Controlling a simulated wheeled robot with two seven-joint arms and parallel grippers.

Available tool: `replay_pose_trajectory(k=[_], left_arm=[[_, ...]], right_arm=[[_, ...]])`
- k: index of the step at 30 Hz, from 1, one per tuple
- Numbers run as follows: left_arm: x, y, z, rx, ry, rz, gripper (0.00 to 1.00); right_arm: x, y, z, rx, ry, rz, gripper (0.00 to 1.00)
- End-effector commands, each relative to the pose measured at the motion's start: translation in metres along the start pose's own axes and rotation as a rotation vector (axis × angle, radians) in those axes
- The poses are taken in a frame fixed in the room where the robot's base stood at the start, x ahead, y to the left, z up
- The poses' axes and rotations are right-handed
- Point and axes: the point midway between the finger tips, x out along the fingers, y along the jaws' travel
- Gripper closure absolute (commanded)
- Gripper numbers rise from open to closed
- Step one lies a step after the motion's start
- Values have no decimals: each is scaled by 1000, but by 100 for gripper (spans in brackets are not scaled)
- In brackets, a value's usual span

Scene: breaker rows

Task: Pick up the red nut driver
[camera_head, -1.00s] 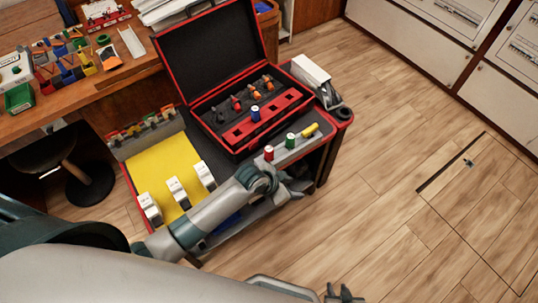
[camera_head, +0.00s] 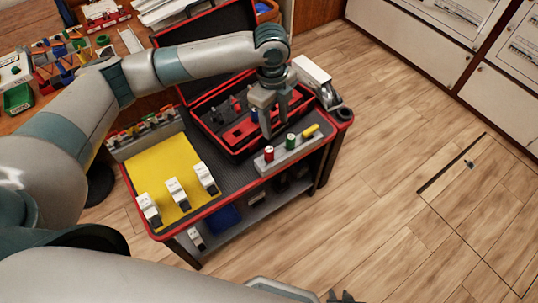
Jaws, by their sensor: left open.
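The red nut driver (camera_head: 269,153) stands upright at the left end of a grey holder block (camera_head: 288,157) on the cart's front right edge. A green-topped driver (camera_head: 291,141) and a yellow-handled tool (camera_head: 311,130) share that block. My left gripper (camera_head: 274,130) is open and points down, just behind the red and green drivers in the picture, over the tool case's front edge. I see nothing in its fingers. Dark finger parts of my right gripper (camera_head: 345,297) show at the bottom edge; the rest is cut off.
The open black and red tool case (camera_head: 237,150) sits behind the block, with a blue-topped driver (camera_head: 254,113) in it. A yellow mat (camera_head: 160,170) with white breakers (camera_head: 176,192) lies to the left. A white box (camera_head: 311,72) stands at the back right.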

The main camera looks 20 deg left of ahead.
Motion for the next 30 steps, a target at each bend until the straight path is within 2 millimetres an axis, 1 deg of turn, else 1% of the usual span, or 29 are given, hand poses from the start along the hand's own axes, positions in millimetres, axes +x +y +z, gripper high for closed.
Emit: replay_pose_trajectory(k=[1,5,14,19,23,26,30], left_arm=[[-7,1,8,10,-18,11,54],[-15,3,17,30,-37,31,54],[-17,4,18,34,-39,37,54],[-14,4,18,33,-39,36,54],[-5,5,19,33,-40,38,54],[9,6,19,34,-39,39,54],[33,7,20,33,-39,40,54]], right_arm=[[0,0,0,0,-1,0,69],[0,0,0,0,-1,0,69],[0,0,-1,-1,2,0,69],[-1,0,-1,-1,4,0,69],[-2,0,-4,-1,11,0,69],[-2,0,-5,-2,21,-1,69],[-4,-2,-6,-5,31,-3,69]])
